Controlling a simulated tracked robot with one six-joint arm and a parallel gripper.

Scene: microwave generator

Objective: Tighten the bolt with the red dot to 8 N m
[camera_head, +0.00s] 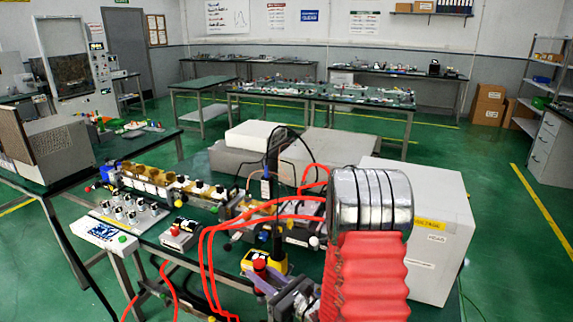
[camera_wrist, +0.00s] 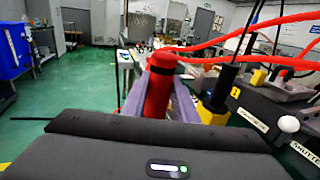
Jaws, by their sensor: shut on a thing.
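My gripper (camera_wrist: 168,85) is shut on a red cylindrical handle with a black band (camera_wrist: 158,92), which stands roughly upright between its two purple-grey fingers in the wrist view. In the head view the fingers (camera_head: 266,281) show low in the middle, at the front edge of the bench, with the red top of the handle (camera_head: 259,265) between them. The lower end of the handle is hidden. I cannot make out a bolt with a red dot in either view.
A yellow block (camera_head: 278,262) with a black post stands close beside the gripper; it also shows in the wrist view (camera_wrist: 213,112). Red cables (camera_head: 212,240) loop over the bench. A row of brass-coloured parts (camera_head: 165,180) runs along it. A white cabinet (camera_head: 440,235) stands at right.

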